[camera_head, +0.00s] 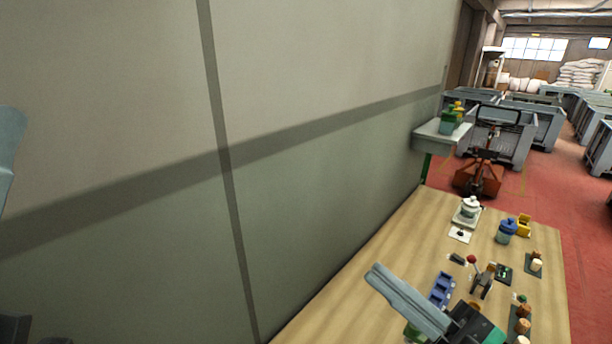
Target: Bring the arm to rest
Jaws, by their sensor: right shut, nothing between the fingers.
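My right gripper (376,273) is over the near part of the wooden workbench (345,310). Its two long pale grey fingers lie together, pointing up and left, with nothing between them. Behind them is my black and green wrist. The fingers cover part of the bench and a green item beneath. At the left edge a pale blue-grey piece, probably of my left gripper (9,160), is cut off by the frame, so its jaws cannot be made out. Several cork stoppers (524,310) stand on a dark strip at the bench's right side.
A blue rack (441,290) is close beside my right gripper. A blue jar (507,231), a yellow item (524,225) and a white-topped device (469,209) stand further back. A grey wall (330,190) runs along the bench's left. An orange pallet truck (480,178) stands beyond.

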